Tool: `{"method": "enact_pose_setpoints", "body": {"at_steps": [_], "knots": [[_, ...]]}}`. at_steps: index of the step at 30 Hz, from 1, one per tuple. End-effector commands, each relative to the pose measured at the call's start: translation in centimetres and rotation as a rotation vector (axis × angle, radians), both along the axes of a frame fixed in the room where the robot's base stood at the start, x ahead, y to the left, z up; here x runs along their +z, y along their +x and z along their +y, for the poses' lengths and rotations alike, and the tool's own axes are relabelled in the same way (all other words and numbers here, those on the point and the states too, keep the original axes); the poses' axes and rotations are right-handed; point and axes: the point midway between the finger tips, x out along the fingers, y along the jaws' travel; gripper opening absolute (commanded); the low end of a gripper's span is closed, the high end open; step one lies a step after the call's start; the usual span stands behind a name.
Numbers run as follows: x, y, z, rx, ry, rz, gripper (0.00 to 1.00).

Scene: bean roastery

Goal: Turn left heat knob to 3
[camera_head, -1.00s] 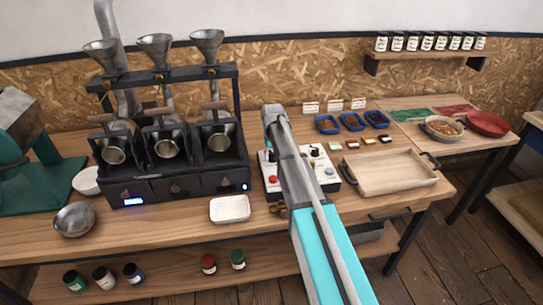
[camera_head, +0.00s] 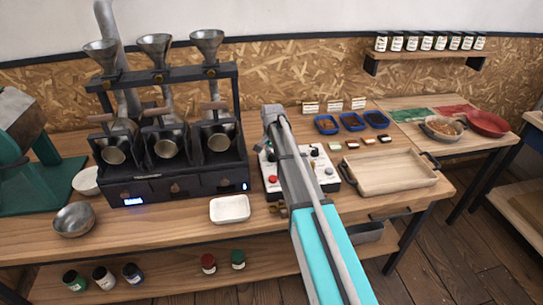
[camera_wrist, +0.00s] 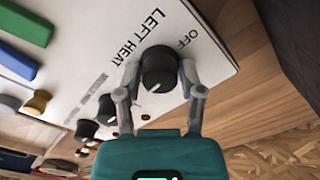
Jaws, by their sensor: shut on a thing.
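The left heat knob (camera_wrist: 159,70) is a round black knob with a white pointer line, on a white control panel (camera_wrist: 110,45) marked "LEFT HEAT" and "OFF" in the wrist view. My gripper (camera_wrist: 160,78) has a finger on each side of the knob and is shut on it. The white pointer line lies toward the lower left in the wrist view, away from the "OFF" mark. The scale numbers around the knob cannot be read. In the head view the panel (camera_head: 325,174) is partly hidden behind my arm, and the knob and fingertips are hidden.
Smaller black knobs (camera_wrist: 86,128), a yellow-topped lever (camera_wrist: 38,101) and blue and green bars (camera_wrist: 27,24) are on or near the panel in the wrist view. A roaster with three funnels (camera_head: 175,185) stands left of the panel. A wooden tray (camera_head: 392,187) lies to the right.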

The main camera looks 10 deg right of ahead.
Motion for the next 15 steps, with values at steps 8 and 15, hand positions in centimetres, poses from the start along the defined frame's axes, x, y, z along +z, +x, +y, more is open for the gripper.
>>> {"method": "enact_pose_setpoints", "body": {"at_steps": [8,15], "knots": [[-0.05,-0.28,0.04,-0.046,0.001,0.006,0.02],[-0.05,-0.28,0.04,-0.047,0.000,0.006,0.02]]}}
